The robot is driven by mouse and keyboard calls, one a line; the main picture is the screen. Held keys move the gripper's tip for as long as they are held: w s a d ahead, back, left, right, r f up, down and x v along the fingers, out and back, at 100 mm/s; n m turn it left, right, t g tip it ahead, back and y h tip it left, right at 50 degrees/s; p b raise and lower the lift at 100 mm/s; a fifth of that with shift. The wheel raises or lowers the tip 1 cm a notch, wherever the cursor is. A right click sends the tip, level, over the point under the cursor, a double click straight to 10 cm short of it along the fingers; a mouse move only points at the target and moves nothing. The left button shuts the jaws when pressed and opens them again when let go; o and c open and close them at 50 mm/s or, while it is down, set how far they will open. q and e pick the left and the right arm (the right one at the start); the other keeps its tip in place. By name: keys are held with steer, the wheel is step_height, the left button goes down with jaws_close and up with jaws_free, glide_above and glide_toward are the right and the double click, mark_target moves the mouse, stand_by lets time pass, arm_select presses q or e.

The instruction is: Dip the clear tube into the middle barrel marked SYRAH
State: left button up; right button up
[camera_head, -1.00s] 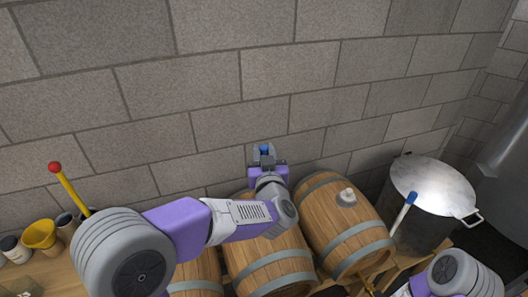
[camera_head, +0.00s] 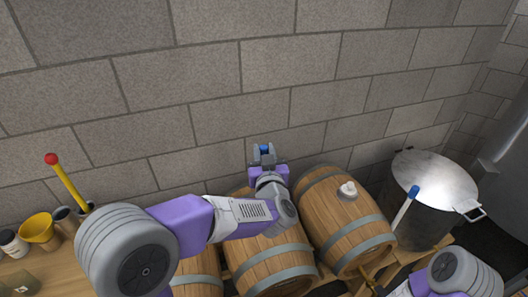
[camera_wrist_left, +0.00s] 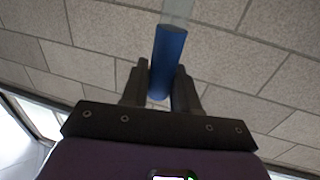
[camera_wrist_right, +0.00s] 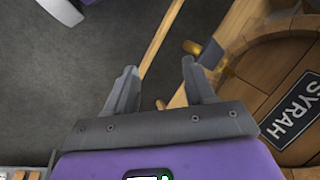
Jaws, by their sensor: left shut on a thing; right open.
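My left gripper (camera_head: 265,158) is shut on the blue end of the clear tube (camera_head: 264,149). It is over the back of the middle barrel (camera_head: 270,262), in front of the wall. In the left wrist view the gripper (camera_wrist_left: 162,68) grips the blue part, and the clear tube (camera_wrist_left: 178,12) runs out of the top edge. The tube's lower end is hidden in the head view. My arm covers the middle barrel's top. The right wrist view shows its SYRAH label (camera_wrist_right: 293,110). My right gripper (camera_wrist_right: 158,80) is open and empty, low beside the barrel front.
The right barrel (camera_head: 345,225) has a pale bung (camera_head: 348,190). A lidded steel pot (camera_head: 435,183) and a blue-topped rod (camera_head: 409,203) are to its right. Another barrel (camera_head: 197,275) is at left. A yellow funnel (camera_head: 38,228) and a red-knobbed yellow stick (camera_head: 66,178) are at far left.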

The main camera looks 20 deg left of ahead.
arm_select(q)
step_height(320, 180, down, 7)
steer(key=b, duration=0.5)
stand_by(0.7)
step_height(320, 180, down, 7)
steer(key=b, duration=0.6)
steer(key=shift+f, duration=0.2)
stand_by(0.8)
steer(key=shift+r, duration=0.1)
stand_by(3.0)
